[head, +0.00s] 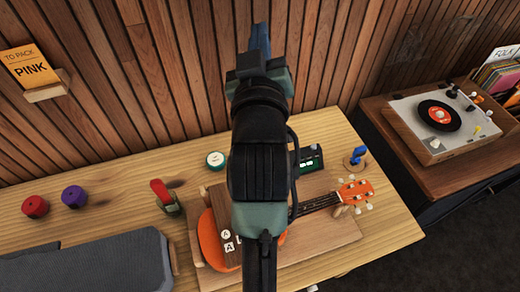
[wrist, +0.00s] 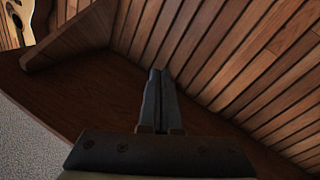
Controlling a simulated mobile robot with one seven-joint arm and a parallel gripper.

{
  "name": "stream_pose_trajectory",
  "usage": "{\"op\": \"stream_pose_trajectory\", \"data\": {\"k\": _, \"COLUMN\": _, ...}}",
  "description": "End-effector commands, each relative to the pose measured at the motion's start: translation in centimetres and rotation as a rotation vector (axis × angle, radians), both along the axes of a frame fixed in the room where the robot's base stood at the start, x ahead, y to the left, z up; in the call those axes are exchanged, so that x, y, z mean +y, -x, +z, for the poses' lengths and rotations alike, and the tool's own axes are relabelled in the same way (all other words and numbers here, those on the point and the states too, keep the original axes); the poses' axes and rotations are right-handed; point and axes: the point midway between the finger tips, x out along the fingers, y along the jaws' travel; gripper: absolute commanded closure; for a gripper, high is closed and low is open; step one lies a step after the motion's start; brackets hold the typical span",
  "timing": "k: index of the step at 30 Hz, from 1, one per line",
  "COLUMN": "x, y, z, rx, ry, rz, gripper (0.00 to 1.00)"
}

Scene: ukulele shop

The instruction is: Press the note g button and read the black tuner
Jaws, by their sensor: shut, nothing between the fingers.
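My gripper (head: 259,40) is raised in front of the slatted wall, above the workbench. Its fingers are together and empty; they also show in the wrist view (wrist: 158,100). A black device (head: 309,159) with a small greenish display lies on the bench, partly behind my arm; it looks like the black tuner, and its reading is too small to make out. A brown block (head: 219,222) with white lettered buttons (head: 226,234) sits over the orange ukulele (head: 209,245). The visible letters look like A; my arm hides part of the block, and I cannot make out a G.
A red clip-like item (head: 161,190), a round white-and-green item (head: 215,160) and a blue item (head: 356,156) stand around the ukulele. Red (head: 35,206) and purple (head: 74,196) pieces sit left, behind a grey case (head: 90,268). A record player (head: 445,125) stands right.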

Motion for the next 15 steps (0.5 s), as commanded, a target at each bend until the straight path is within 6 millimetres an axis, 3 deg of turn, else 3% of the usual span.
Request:
{"op": "stream_pose_trajectory", "data": {"k": 4, "x": 0.0, "y": -0.4, "z": -9.7, "rx": 0.312, "ry": 0.146, "rz": 0.007, "gripper": 1.0}}
{"op": "stream_pose_trajectory", "data": {"k": 9, "x": -0.2, "y": 3.4, "z": -20.4, "rx": 0.597, "ry": 0.29, "rz": 0.056, "gripper": 1.0}}
{"op": "stream_pose_trajectory", "data": {"k": 12, "x": -0.2, "y": 6.2, "z": -24.8, "rx": 0.716, "ry": 0.352, "rz": 0.09, "gripper": 1.0}}
{"op": "stream_pose_trajectory", "data": {"k": 15, "x": -0.3, "y": 8.5, "z": -27.8, "rx": 0.797, "ry": 0.394, "rz": 0.118, "gripper": 1.0}}
